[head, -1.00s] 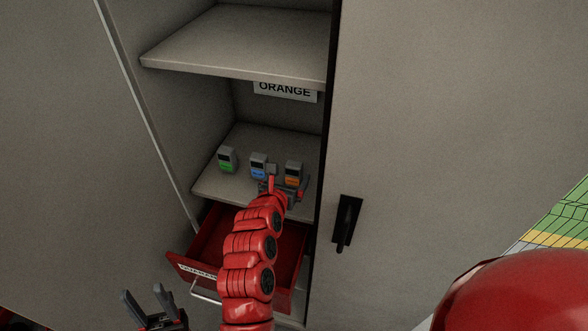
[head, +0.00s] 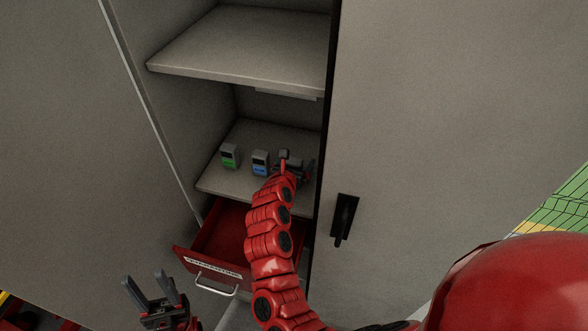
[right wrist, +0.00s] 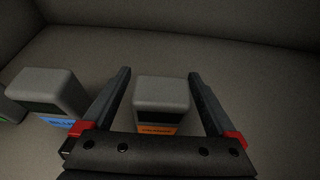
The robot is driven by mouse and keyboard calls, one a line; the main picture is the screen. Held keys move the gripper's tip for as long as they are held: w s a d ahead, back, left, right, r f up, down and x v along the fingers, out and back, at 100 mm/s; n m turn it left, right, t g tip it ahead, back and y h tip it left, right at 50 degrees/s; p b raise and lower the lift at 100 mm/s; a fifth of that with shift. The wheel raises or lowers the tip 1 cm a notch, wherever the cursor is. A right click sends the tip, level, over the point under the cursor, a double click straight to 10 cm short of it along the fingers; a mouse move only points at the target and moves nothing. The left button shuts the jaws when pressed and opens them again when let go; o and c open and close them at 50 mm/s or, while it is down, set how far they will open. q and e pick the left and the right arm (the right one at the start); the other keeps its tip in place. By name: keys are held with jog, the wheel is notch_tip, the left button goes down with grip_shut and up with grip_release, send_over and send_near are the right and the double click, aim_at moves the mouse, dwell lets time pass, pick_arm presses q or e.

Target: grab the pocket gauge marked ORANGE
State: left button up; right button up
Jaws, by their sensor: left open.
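The orange-marked pocket gauge (right wrist: 162,103) stands upright on the shelf in the right wrist view, its orange label partly cut off by my gripper body. My right gripper (right wrist: 160,74) is open, with one finger on each side of this gauge and a visible gap on both sides. In the head view my right gripper (head: 296,163) reaches over the right end of the shelf and hides the orange gauge. A blue-marked gauge (head: 260,162) and a green-marked gauge (head: 229,155) stand to the left. My left gripper (head: 146,278) is open and empty, low in front of the cabinet.
The blue gauge (right wrist: 48,98) is just outside my right gripper's left finger. The gauges' shelf (head: 222,180) has an upper shelf (head: 240,48) above it. A red drawer (head: 222,235) is pulled out below. A closed door with a black handle (head: 344,218) is at right.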

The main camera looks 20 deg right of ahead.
grip_shut()
dwell(0.4)
